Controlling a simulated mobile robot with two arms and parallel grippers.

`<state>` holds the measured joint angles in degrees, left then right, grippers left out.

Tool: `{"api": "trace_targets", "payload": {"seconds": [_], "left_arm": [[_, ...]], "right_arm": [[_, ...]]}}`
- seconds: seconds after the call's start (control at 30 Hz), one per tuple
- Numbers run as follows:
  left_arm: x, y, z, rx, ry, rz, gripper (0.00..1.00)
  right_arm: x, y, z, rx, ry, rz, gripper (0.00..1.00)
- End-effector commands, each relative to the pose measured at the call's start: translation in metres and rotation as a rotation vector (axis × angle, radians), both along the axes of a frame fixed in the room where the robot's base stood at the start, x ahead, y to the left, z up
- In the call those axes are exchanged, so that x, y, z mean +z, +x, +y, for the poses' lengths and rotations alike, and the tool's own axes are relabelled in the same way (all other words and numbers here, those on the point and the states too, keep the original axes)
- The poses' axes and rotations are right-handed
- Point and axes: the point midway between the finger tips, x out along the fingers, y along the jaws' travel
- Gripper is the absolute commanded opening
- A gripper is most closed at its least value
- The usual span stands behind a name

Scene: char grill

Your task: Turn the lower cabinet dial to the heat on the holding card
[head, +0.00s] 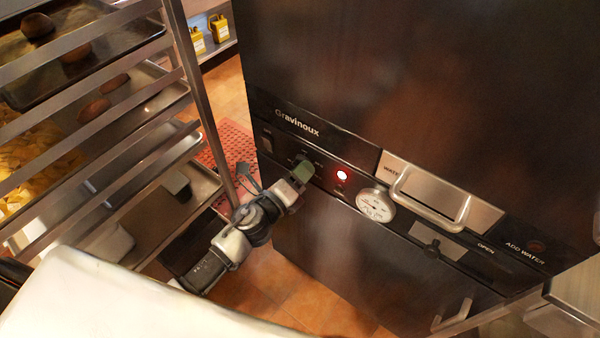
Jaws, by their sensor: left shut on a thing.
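The dark cabinet (400,85) marked "Gravinoux" fills the right of the head view. A control strip crosses its middle. My left gripper (302,172) reaches in from the lower left and is shut at the strip, on the dial left of the red light. The fingers cover the dial, so its pointer and most of its marks are hidden. The red light (342,175) is lit. A round white gauge (375,205) sits to its right; its reading is too small to tell. No holding card can be made out. My right gripper is out of view.
A metal rack (205,110) with trays of food stands at the left, close to my left arm. A handle (430,212) juts from the cabinet right of the gauge, and a lower door handle (452,315) is at bottom right. Tiled floor (290,295) shows below the arm.

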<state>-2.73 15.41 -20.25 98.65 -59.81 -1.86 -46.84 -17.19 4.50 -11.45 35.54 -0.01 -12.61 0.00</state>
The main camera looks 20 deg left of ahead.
Motion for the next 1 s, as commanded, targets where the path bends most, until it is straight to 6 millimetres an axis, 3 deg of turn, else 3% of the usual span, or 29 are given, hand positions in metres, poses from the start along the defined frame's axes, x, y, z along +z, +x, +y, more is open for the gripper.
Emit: {"api": "trace_targets", "payload": {"seconds": [0.2, 0.23, 0.37, 0.73, 1.0], "left_arm": [[-0.002, -0.001, 0.000, -0.002, 0.000, 0.003, 0.21], [-0.002, -0.001, 0.000, -0.002, 0.000, 0.003, 0.49], [-0.001, -0.001, 0.000, -0.001, -0.001, 0.003, 0.68], [-0.002, -0.007, 0.003, 0.000, 0.000, 0.002, 0.68], [-0.004, -0.053, 0.019, -0.001, 0.000, 0.004, 0.68]], "right_arm": [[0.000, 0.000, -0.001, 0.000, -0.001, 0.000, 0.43], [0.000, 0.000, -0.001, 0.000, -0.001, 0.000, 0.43], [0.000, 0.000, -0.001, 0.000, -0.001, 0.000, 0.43], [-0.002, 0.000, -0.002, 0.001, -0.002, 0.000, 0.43], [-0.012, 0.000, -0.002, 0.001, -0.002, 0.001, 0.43]]}}
